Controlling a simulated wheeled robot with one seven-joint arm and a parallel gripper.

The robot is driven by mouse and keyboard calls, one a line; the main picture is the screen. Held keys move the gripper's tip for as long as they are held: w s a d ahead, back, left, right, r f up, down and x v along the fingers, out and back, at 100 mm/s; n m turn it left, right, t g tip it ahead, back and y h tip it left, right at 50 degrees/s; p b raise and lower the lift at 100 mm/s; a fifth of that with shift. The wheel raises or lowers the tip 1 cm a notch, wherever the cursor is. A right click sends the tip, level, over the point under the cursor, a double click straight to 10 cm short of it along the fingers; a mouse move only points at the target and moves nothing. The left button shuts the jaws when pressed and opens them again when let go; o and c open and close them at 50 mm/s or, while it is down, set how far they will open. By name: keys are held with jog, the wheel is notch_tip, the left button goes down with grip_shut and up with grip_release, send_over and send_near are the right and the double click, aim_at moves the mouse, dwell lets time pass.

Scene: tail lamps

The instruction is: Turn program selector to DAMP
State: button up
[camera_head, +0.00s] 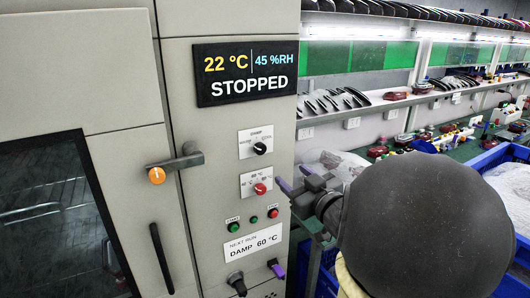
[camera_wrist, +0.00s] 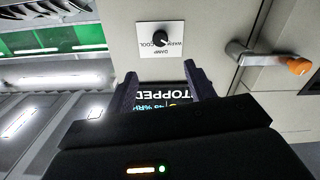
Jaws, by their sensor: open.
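The program selector is a small black knob (camera_head: 260,148) on a white plate on the grey cabinet's control panel, below the display. It also shows in the wrist view (camera_wrist: 160,39), upside down, with DAMP, WARM and COOL lettering on its plate. Its exact pointer direction is too small to tell. My gripper (camera_head: 295,178) is to the right of the panel in the head view, apart from the knob. In the wrist view my gripper (camera_wrist: 159,82) has its two fingers spread and empty, with the knob beyond the gap between the tips.
A red knob (camera_head: 260,188) sits below the selector, above green and red buttons (camera_head: 272,213). The display (camera_head: 245,72) reads STOPPED, 22 °C, 45 %RH. A label (camera_head: 254,242) reads NEXT RUN DAMP 60 °C. An orange-tipped door handle (camera_head: 182,160) protrudes left.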

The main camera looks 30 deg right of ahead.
aim_at(262, 150)
jog(key=w+p, duration=0.1)
jog(key=w, duration=0.4)
jog(key=w+p, duration=0.1)
jog(key=w, duration=0.4)
jog(key=w+p, duration=0.1)
jog(key=w, duration=0.4)
jog(key=shift+w+a, duration=0.15)
jog(key=shift+a, duration=0.15)
jog(key=shift+c, duration=0.4)
jog(key=c, duration=0.9)
